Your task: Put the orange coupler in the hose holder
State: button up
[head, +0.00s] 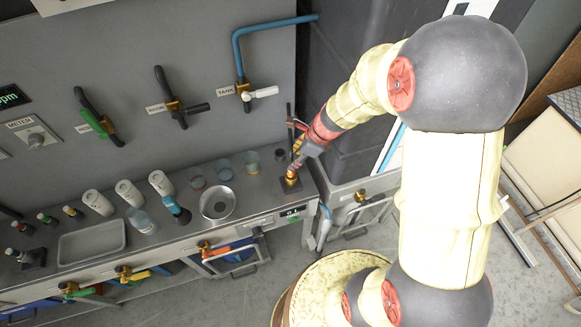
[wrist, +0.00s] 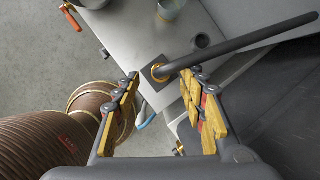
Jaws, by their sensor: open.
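My gripper (head: 295,167) is open over the counter's right end. In the wrist view its fingers (wrist: 160,78) frame the foot of a dark post or hose (wrist: 240,44). A gold-orange collar (wrist: 158,73) sits around this foot on a small dark square base (wrist: 150,86), which also shows in the head view (head: 291,185). The collar may be the orange coupler; nothing is clearly held. A dark round cup or hole (wrist: 200,41) is beside the base. I cannot tell which piece is the hose holder. The fingers partly hide the base in the head view.
A metal bowl (head: 217,202), several cups and a tray (head: 92,242) stand on the counter to the left. An orange-handled valve (head: 216,252) juts from the counter front. A blue pipe (head: 262,28) runs on the back wall.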

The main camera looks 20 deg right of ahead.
jog(key=f, duration=0.1)
jog(key=f+m, duration=0.1)
jog(key=f, duration=0.1)
jog(key=f+m, duration=0.1)
jog(key=shift+w+d+f+b, duration=0.2)
jog(key=shift+w+f+b, duration=0.1)
jog(key=b+x, duration=0.2)
jog(key=x, duration=0.4)
jog(key=shift+d, duration=0.1)
jog(key=shift+r, duration=0.1)
jog(key=shift+c, duration=0.4)
grip_shut()
